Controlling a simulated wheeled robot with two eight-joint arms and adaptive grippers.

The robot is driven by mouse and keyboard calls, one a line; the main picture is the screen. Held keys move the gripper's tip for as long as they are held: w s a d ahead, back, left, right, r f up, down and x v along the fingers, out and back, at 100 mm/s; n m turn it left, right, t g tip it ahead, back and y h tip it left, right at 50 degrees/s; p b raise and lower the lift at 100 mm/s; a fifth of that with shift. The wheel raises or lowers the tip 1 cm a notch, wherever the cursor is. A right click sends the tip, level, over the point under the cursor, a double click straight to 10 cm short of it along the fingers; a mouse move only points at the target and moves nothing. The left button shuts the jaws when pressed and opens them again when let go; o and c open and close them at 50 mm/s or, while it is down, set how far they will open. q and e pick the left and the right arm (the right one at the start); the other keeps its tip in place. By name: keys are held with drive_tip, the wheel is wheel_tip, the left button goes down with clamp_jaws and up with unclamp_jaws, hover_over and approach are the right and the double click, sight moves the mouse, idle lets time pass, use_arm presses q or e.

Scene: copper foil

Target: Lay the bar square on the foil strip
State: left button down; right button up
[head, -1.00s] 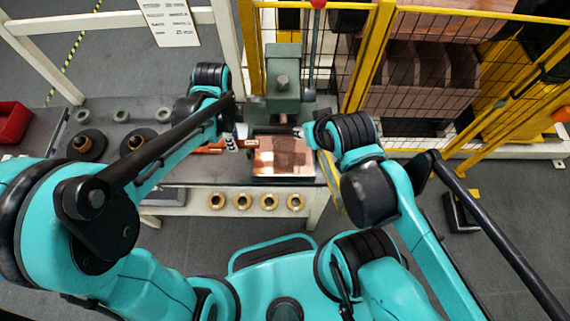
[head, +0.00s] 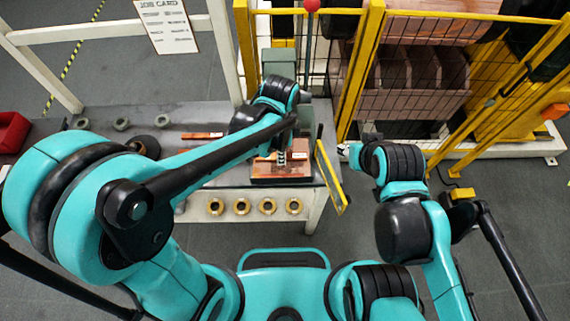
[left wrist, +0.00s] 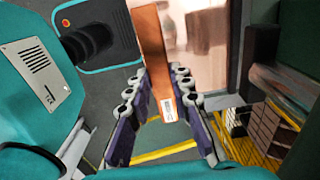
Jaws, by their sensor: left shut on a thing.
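My left gripper (head: 282,158) is over the copper-coloured foil strip (head: 290,174) on the bench in the head view. It is shut on a copper bar (left wrist: 153,45), which runs between the fingers in the left wrist view and has a white label at its near end. The shiny foil (left wrist: 205,35) shows beside and behind the bar there. The gripper hides much of the bar in the head view, and I cannot tell whether the bar touches the foil. My right gripper (head: 345,150) is right of the bench, its fingers too small to read.
Another copper-coloured bar (head: 203,136) lies on the bench (head: 225,172) to the left. A yellow-edged panel (head: 329,175) stands at the bench's right end. A yellow mesh fence (head: 362,75) is behind. Brass rings (head: 241,207) line the bench front.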

sight(282, 168)
use_arm(q)
wheel_tip(282, 168, down, 2)
drive_tip(key=shift+w+f, duration=0.15)
drive_tip(key=shift+f, duration=0.1)
drive_tip(key=shift+f+b, duration=0.8)
drive_tip(key=shift+f, duration=1.1)
drive_tip(key=shift+f, duration=0.2)
drive_tip(key=c, duration=1.3)
unclamp_jaws()
drive_tip(key=shift+c, duration=0.2)
drive_tip(key=shift+r, duration=0.15)
